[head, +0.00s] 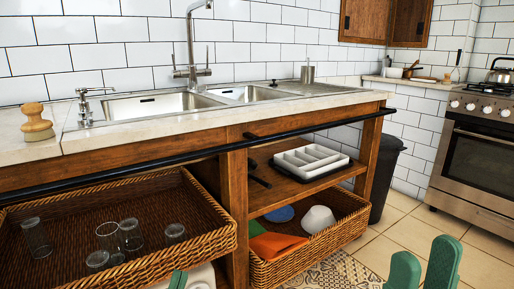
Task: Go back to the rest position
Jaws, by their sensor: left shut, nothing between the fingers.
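My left gripper (178,280) shows only as green fingertips at the bottom edge, in front of the lower left wicker basket. Its fingertips are together with nothing between them. My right gripper (424,268) shows as two green fingers at the bottom right, above the tiled floor. Its fingers stand apart with a gap and nothing is seen between them. The rest of both arms is out of view.
A wicker tray (205,247) with several glasses is at the lower left. A wicker basket (275,273) holds an orange cloth and bowls under a shelf with a white cutlery tray (310,158). A black rail (200,154) runs along the counter. Floor (405,225) is clear before the oven (478,155).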

